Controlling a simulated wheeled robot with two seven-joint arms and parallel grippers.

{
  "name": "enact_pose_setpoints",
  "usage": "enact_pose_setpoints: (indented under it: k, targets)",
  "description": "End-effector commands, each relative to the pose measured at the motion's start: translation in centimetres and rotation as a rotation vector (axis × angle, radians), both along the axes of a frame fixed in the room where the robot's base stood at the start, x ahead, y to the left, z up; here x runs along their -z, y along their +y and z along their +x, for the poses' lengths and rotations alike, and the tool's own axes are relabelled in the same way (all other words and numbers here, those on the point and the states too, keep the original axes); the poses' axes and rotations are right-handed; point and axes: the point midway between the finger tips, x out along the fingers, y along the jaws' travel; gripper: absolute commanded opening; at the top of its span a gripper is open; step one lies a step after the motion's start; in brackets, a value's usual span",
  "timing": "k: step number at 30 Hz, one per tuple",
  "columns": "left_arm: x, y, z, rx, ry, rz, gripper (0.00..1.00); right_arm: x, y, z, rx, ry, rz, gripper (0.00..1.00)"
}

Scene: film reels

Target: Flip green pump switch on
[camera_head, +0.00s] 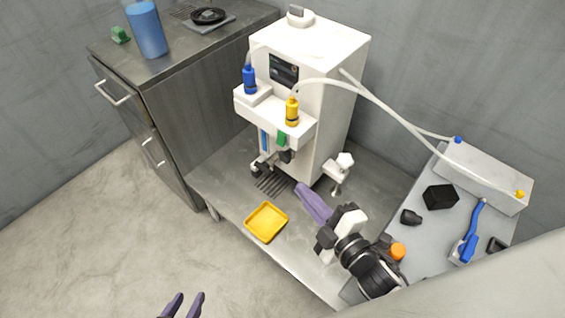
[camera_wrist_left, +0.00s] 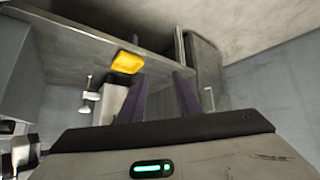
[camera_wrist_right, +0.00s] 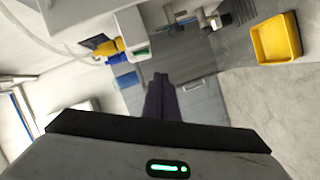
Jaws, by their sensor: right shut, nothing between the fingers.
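A tall white machine (camera_head: 330,105) stands on the metal table. A small green part (camera_head: 281,139) sits on its front, under the yellow bottle; I take it for the pump switch but cannot tell its position. It also seems to show in the right wrist view (camera_wrist_right: 141,53). My right gripper (camera_head: 301,188) is shut and empty, below and to the right of the green part, apart from it. In the right wrist view its fingers (camera_wrist_right: 160,77) are together. My left gripper (camera_head: 186,297) is open and empty at the bottom of the head view, away from the machine.
A blue bottle (camera_head: 249,80) and a yellow bottle (camera_head: 292,111) stand on the machine's front ledge. A yellow tray (camera_head: 266,235) lies by the table's front edge. White hoses (camera_head: 388,112) run right to a grey box (camera_head: 488,177). A cabinet (camera_head: 165,115) stands at left.

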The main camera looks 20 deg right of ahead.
Motion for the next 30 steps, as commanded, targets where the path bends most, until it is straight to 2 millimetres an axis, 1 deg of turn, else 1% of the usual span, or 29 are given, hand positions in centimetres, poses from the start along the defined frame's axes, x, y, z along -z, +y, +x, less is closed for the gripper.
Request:
enact_pose_setpoints:
  k: [1, 3, 6, 14, 17, 20, 23, 30]
  targets:
    - [0.7, -0.3, 0.2, 0.003, -0.008, -0.004, 0.31, 0.0, 0.7, 0.8, -0.044, -0.078, -0.088, 0.00]
    - [0.7, -0.5, 0.4, 0.004, -0.009, -0.006, 0.31, -0.8, 1.5, 1.2, -0.091, -0.154, -0.184, 0.00]
    - [0.6, -0.5, 0.4, 0.005, -0.008, -0.006, 0.31, -1.4, 2.0, 1.4, -0.120, -0.202, -0.245, 0.00]
    - [0.1, -0.6, 0.7, 0.004, -0.017, -0.008, 0.31, -1.6, 2.0, 1.3, -0.120, -0.201, -0.245, 0.00]
    - [0.0, -0.5, 0.8, 0.003, -0.020, -0.008, 0.31, -1.6, 2.2, 1.7, -0.120, -0.202, -0.244, 0.00]
    - [0.0, -0.5, 0.9, 0.002, -0.023, -0.008, 0.31, -1.6, 2.5, 2.7, -0.119, -0.202, -0.242, 0.00]
    - [0.0, -0.5, 1.0, 0.002, -0.024, -0.008, 0.31, -1.5, 3.1, 4.4, -0.119, -0.202, -0.242, 0.00]
    - [0.4, -0.4, 0.8, 0.001, -0.018, -0.006, 0.31, -1.3, 4.9, 9.4, -0.119, -0.202, -0.241, 0.00]
